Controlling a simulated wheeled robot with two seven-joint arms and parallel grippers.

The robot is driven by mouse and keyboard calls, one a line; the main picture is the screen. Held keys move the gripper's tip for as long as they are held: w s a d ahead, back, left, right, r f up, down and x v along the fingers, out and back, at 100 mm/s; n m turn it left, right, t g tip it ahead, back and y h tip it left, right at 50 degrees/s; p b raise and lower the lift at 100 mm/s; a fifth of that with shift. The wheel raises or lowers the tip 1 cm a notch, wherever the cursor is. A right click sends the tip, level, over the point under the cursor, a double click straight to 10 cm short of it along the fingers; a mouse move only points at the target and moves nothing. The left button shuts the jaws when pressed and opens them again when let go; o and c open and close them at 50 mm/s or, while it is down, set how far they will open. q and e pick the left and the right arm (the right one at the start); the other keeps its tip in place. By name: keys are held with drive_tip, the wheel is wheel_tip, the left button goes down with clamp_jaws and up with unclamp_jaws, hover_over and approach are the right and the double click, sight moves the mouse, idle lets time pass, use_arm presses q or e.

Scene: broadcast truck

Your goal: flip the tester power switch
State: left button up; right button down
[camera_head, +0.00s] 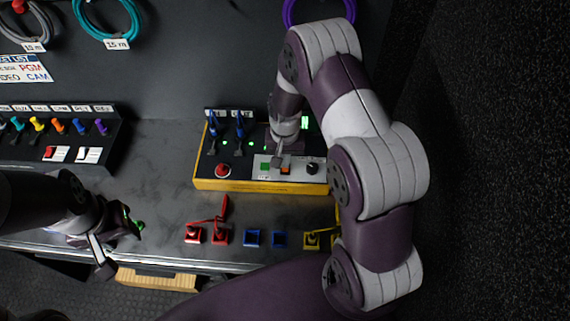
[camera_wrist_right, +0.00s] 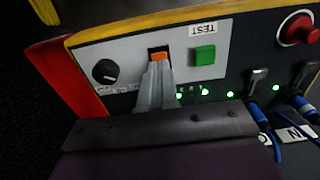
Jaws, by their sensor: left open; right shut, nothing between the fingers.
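The cable tester (camera_head: 235,183) is a dark box with a yellow edge at the middle of the counter. On its light panel are an orange switch (camera_head: 286,170), a green button (camera_head: 265,166) and a black knob (camera_head: 312,169). The switch (camera_wrist_right: 160,56) shows in the right wrist view, between the knob (camera_wrist_right: 105,71) and the green button (camera_wrist_right: 203,55). My left gripper (camera_head: 118,243) is open and empty at the counter's front left.
A red round button (camera_head: 222,170) and blue cable plugs (camera_head: 240,130) are on the tester. A panel of coloured plugs (camera_head: 58,135) stands at the left.

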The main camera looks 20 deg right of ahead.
drive_tip(key=shift+f+b, duration=0.45)
drive_tip(key=shift+f, duration=0.3)
wheel_tip(320, 180, up, 7)
drive_tip(key=p, duration=0.6)
idle(0.5)
drive_tip(key=s+a+r+n+b, duration=0.1)
drive_tip(key=s+r+n, duration=0.1)
drive_tip(key=s+r, duration=0.4)
drive_tip(key=s+a+r+n+t+b, duration=0.1)
drive_tip(key=s+r+n, duration=0.2)
drive_tip(key=s+r, duration=0.4)
drive_tip(key=shift+s+a+r, duration=0.15)
drive_tip(key=shift+s+a, duration=0.05)
drive_tip(key=shift+a, duration=0.1)
